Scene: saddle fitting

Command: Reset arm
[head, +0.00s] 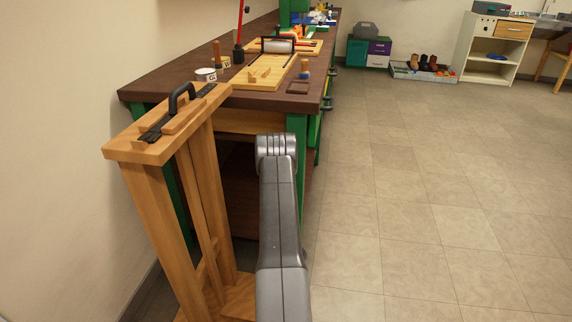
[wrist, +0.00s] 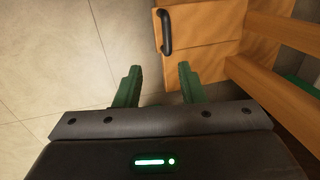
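My gripper (wrist: 160,82) shows in the wrist view with its two green fingers spread apart and nothing between them. Past the fingertips in that view are the tile floor and a wooden piece with a black handle (wrist: 166,32). In the head view my grey arm reaches up the lower middle, in front of the workbench (head: 135,90); my gripper itself cannot be made out there. A wooden stand (head: 150,200) is left of my arm, with a black handle (head: 181,97) and dark strips on its top.
The bench holds a wooden board (head: 262,72), a white cup (head: 205,75), a roller (head: 277,45) and small tools. A low bin of shoes (head: 424,68) and a white shelf (head: 490,50) stand at the back. The tile floor (head: 440,190) on the right is clear.

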